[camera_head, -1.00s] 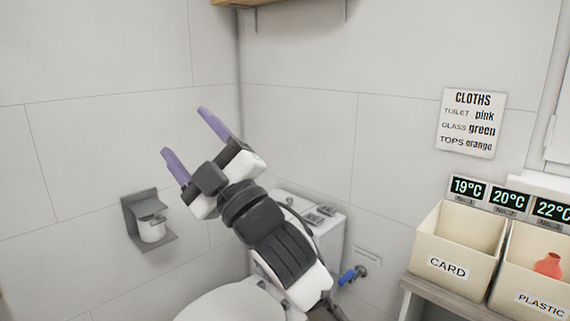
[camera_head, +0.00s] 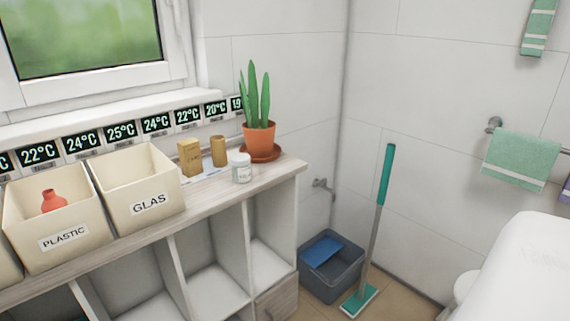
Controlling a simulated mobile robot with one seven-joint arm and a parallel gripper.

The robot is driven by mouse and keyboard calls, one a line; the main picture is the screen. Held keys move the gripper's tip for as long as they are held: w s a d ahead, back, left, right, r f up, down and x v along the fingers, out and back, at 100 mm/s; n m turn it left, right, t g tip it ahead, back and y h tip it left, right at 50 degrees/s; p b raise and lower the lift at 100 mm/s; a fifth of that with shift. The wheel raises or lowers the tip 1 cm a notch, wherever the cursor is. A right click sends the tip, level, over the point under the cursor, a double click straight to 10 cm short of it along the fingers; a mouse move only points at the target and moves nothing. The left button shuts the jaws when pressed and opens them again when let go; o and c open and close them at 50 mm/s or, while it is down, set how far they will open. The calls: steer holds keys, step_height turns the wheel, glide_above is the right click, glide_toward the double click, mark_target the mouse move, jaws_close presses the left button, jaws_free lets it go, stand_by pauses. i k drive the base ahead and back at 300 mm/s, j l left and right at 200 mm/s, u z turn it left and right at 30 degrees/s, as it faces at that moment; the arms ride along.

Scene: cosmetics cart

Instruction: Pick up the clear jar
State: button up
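A small pale jar with a white lid and a printed label (camera_head: 241,168) stands upright on the wooden shelf top (camera_head: 215,205), near its right end. It looks like the clear jar, though its contents cannot be made out at this size. It stands in front of the potted plant and to the right of two tan containers. My gripper is not clearly visible in the current view, so its place relative to the jar is not shown.
A cactus-like plant in an orange pot (camera_head: 258,138) is just behind the jar. Tan containers (camera_head: 190,157) and the GLAS bin (camera_head: 140,190) stand to its left. Below right are a grey bucket (camera_head: 330,280) and a teal-handled mop (camera_head: 378,225).

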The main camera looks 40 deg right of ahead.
mark_target(240, 162)
steer(key=i+l+z, duration=0.1)
steer(key=z, duration=0.4)
steer(key=i+z, duration=0.3)
steer(key=z, duration=0.2)
steer(key=i+j, duration=0.1)
steer(key=i+l+u, duration=0.1)
steer(key=u, duration=0.15)
steer(key=l+u, duration=0.25)
steer(key=i+l+u, duration=0.25)
steer(key=l+u, duration=0.2)
steer(key=l, duration=0.1)
